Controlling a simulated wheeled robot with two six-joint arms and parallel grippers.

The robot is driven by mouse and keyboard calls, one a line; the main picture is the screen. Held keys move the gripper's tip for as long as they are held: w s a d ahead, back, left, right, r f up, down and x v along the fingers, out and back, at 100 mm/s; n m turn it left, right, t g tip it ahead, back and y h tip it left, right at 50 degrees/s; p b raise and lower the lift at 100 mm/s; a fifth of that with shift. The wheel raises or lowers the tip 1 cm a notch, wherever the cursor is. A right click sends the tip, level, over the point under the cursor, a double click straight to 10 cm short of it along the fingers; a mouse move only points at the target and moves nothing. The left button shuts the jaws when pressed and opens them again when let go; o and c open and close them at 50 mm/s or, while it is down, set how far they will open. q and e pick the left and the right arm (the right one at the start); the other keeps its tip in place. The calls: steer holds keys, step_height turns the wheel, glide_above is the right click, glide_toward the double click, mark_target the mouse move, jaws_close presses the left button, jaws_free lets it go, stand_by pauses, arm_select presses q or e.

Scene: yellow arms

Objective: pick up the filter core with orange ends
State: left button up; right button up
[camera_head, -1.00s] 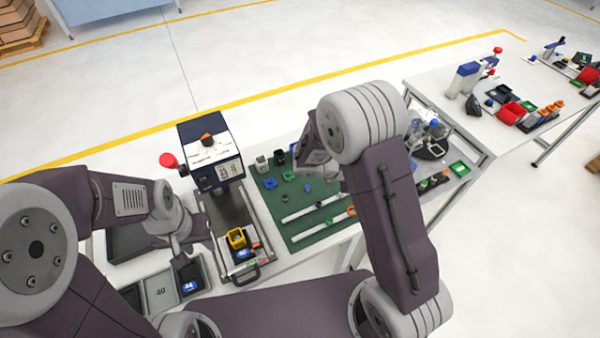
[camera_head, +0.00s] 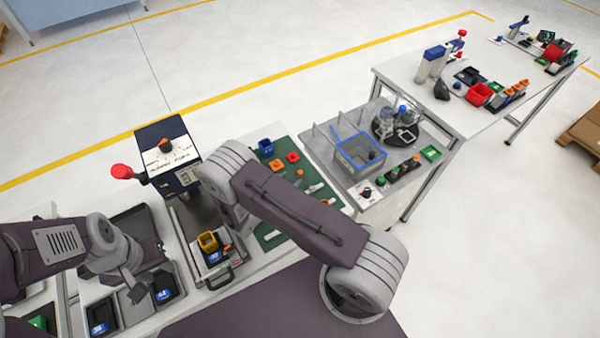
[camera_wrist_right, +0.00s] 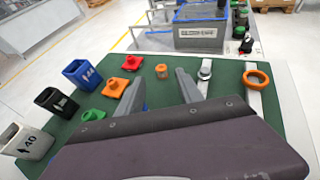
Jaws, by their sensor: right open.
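In the right wrist view, a pale bar or tube with an orange ring (camera_wrist_right: 257,78) at its far end lies on the green mat (camera_wrist_right: 220,72), right of my right gripper (camera_wrist_right: 158,88). It may be the filter core; its near part is hidden by my arm. A second pale bar with a grey-white end (camera_wrist_right: 205,70) lies just beyond the right finger. My right gripper is open and empty, its fingers apart above the mat.
Blue (camera_wrist_right: 82,73), black (camera_wrist_right: 56,103) and white (camera_wrist_right: 25,140) cups stand left on the mat. Orange (camera_wrist_right: 115,87) and green pieces and a small orange nut (camera_wrist_right: 161,72) lie nearby. A grey blue-rimmed crate (camera_head: 340,158) stands beyond the mat. A labelled device (camera_head: 170,155) stands left.

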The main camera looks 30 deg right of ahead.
mark_target(299, 173)
steer(key=shift+w+d+p, duration=0.1)
steer(key=shift+d+p, duration=0.2)
steer(key=shift+d, duration=0.1)
steer(key=p+x, duration=0.1)
steer(key=x, duration=0.3)
steer(key=shift+d+f, duration=0.15)
steer(key=shift+d, duration=0.05)
steer(key=shift+a, duration=0.1)
steer(key=c, duration=0.5)
jaws_close()
steer(key=shift+r, duration=0.2)
